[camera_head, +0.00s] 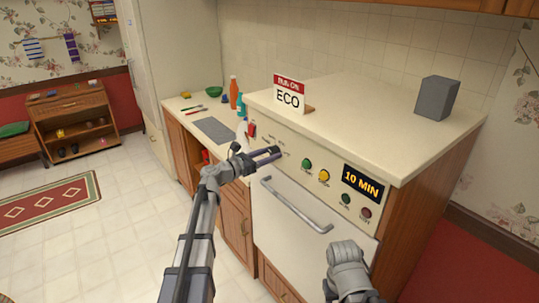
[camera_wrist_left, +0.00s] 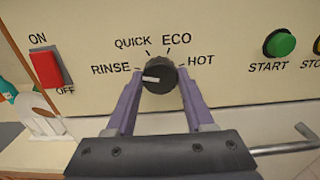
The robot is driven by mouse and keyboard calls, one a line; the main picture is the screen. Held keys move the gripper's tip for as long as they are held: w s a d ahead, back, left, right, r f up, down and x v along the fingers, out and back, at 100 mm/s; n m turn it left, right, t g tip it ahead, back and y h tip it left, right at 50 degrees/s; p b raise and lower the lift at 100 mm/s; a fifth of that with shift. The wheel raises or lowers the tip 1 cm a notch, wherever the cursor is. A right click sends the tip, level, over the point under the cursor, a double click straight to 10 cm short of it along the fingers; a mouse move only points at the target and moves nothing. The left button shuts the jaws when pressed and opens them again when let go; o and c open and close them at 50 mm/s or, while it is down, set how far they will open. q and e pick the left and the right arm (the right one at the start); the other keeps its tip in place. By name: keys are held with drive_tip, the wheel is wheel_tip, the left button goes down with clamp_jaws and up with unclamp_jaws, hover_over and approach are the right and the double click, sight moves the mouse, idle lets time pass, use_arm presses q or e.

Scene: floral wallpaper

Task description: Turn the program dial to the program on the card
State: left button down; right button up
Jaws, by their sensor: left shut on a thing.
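The program card (camera_head: 289,96) stands on the counter top and reads "RUN ON ECO". The black program dial (camera_wrist_left: 159,76) is on the cream front panel (camera_head: 290,147), with RINSE, QUICK, ECO and HOT marked around it. Its white mark points left, towards RINSE. My left gripper (camera_head: 270,154) is at the panel. In the left wrist view the left gripper (camera_wrist_left: 159,88) has its two purple fingers shut on the dial, one on each side. In the head view the gripper hides the dial. Part of my right arm shows at the lower right, its fingers unseen.
A red ON/OFF switch (camera_wrist_left: 46,69) is left of the dial. A green START button (camera_head: 306,163), a yellow button (camera_head: 324,176) and a "10 MIN" display (camera_head: 362,183) are to the right. A bar handle (camera_head: 296,204) lies below. A grey block (camera_head: 432,98) stands on top.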

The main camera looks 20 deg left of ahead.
use_arm(q)
drive_tip(key=shift+m, duration=0.4)
drive_tip(key=m, duration=1.3)
drive_tip(key=shift+m, duration=3)
drive_tip(key=shift+c, duration=1.4)
unclamp_jaws()
